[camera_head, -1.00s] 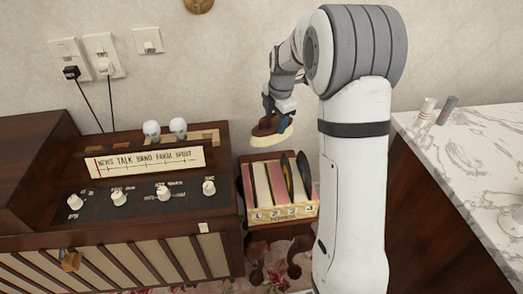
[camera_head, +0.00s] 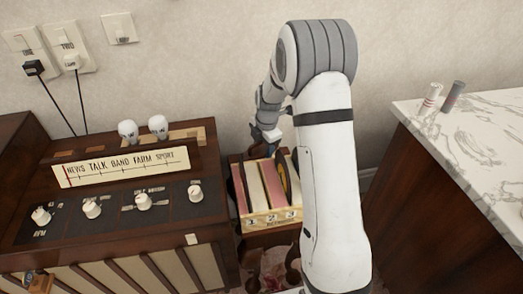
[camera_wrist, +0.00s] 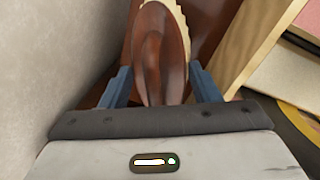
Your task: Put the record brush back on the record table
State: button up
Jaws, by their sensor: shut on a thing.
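My gripper (camera_wrist: 162,88) is shut on the record brush (camera_wrist: 150,48), which has a dark polished wooden back and a pale bristle edge. In the wrist view the brush lies between the two blue fingers. In the head view my gripper (camera_head: 269,147) is low behind the record crate, close to the wall, and the brush is hidden there. The record table (camera_head: 262,240) is a small dark wooden table with curved legs under the crate. In the wrist view its red-brown wood (camera_wrist: 204,22) shows below the brush. I cannot tell whether the brush touches it.
The record crate (camera_head: 272,220) with several sleeves and records stands on the table; its pale wooden side (camera_wrist: 262,42) is just right of the brush. The wall (camera_wrist: 45,60) is close on the left. A radio cabinet (camera_head: 110,215) and a marble-topped counter (camera_head: 470,135) flank the table.

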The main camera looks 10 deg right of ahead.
jog(key=shift+f, duration=0.75)
jog(key=o, duration=0.8)
jog(key=shift+r, duration=0.1)
notch_tip(320, 180, up, 12)
jog(key=s+p, duration=0.2)
jog(key=p, duration=0.1)
jog(key=s+r+m, duration=0.2)
jog(key=s+m, duration=0.5)
jog(key=s, duration=0.2)
jog(key=s+r+m, duration=0.2)
jog(key=s+m, duration=0.6)
jog(key=s, duration=0.2)
jog(key=s+r+m, duration=0.3)
jog(key=s+m, duration=0.4)
jog(key=s, duration=0.3)
jog(key=shift+s+a+r+h, duration=0.1)
jog(key=shift+s+a+h, duration=0.1)
jog(key=shift+a+h, duration=0.15)
